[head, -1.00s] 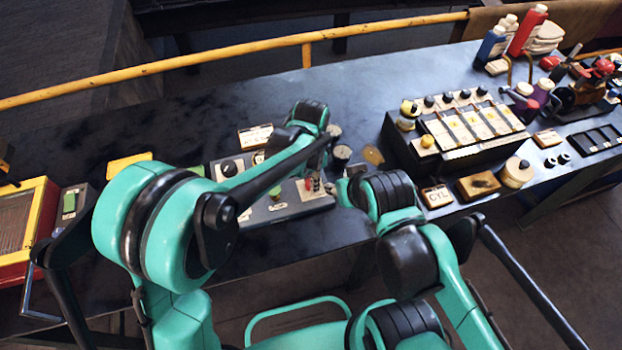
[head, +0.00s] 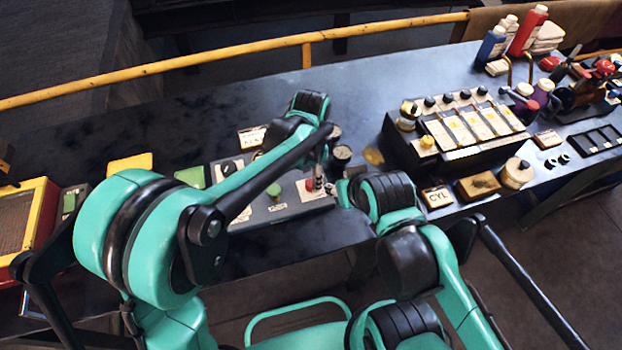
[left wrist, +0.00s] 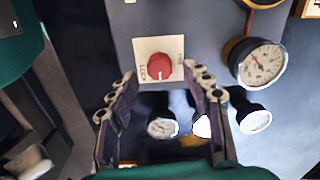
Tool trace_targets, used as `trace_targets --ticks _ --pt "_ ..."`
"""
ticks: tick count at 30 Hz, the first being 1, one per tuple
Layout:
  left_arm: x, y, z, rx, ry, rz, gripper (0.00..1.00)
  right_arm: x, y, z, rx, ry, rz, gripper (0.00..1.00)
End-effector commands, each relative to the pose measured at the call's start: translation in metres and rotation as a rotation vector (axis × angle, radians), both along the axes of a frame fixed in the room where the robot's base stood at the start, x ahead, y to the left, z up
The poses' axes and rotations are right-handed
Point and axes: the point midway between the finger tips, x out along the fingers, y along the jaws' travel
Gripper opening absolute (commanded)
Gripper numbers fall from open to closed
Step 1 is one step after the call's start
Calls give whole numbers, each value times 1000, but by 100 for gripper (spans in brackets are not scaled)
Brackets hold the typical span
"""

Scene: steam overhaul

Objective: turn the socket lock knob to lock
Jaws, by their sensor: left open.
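The socket lock knob (left wrist: 159,66) is a round red knob on a white plate (left wrist: 142,46) in the left wrist view. The plate has a LOCK label at its left and another label, too small to read, at its right. A pale mark on the knob points down in the picture. My left gripper (left wrist: 161,76) is open, with one finger on either side of the knob; I cannot tell whether they touch it. In the head view the red knob (head: 309,184) shows small on the grey panel (head: 262,213), partly hidden by my left gripper (head: 320,176). My right gripper cannot be made out.
A pressure gauge (left wrist: 259,65) stands right of the plate, with more round gauges nearby. A block of switches (head: 462,125) stands to the right. The table's back left is clear.

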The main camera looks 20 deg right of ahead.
Motion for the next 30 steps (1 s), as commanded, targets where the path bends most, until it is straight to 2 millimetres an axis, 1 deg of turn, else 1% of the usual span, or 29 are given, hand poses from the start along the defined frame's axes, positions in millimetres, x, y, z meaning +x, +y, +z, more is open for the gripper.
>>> trace_targets --ticks 1,6,9,12,15,18,30 --pt "0 0 12 0 0 0 50 0 0 0 0 0 0 40" --pt "0 0 50 0 0 0 50 0 0 0 0 0 0 40" --pt "0 0 69 0 0 0 50 0 0 0 0 0 0 40" --pt "0 0 82 0 0 0 50 0 0 0 0 0 0 40" --pt "0 0 89 0 0 0 50 0 0 0 0 0 0 40" --pt "0 0 92 0 0 0 50 0 0 0 0 0 0 40" --pt "0 0 92 0 0 0 50 0 0 0 0 0 0 40"
